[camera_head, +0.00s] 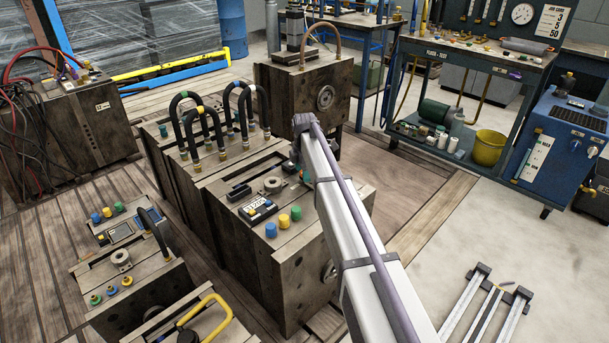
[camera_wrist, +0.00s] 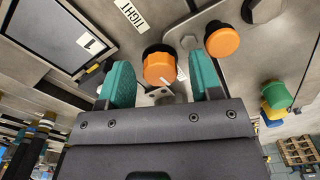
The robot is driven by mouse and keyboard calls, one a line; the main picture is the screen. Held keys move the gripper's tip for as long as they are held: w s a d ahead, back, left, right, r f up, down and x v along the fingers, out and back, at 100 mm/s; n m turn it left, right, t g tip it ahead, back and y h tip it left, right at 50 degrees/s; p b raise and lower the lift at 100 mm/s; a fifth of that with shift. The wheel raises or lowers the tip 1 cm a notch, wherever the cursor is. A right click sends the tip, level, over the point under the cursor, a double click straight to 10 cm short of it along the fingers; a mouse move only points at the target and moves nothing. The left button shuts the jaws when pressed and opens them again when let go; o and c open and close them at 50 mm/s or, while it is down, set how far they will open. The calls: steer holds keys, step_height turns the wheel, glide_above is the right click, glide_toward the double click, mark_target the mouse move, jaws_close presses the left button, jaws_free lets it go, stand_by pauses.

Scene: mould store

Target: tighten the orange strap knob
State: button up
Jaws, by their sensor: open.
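In the wrist view, a ribbed orange knob (camera_wrist: 159,68) stands on the mould face, between the two green fingers of my gripper (camera_wrist: 163,82). The gripper is open, with a gap on each side of this knob. A white pointer shows beside it, and a "TIGHT" label (camera_wrist: 130,14) is just above. A second, smooth orange knob (camera_wrist: 222,40) sits to the upper right, outside the fingers, by a grey metal strap (camera_wrist: 190,32). I cannot tell for certain which one is named the strap knob. In the head view neither knob nor my gripper can be made out.
Green, yellow and blue caps (camera_wrist: 276,97) stick out at the right in the wrist view. A dark framed panel (camera_wrist: 55,35) lies at the left. In the head view, mould blocks (camera_head: 290,260) with hoses stand close around my arm. A blue bench (camera_head: 470,70) is behind.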

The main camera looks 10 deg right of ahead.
steer(key=c, duration=0.9)
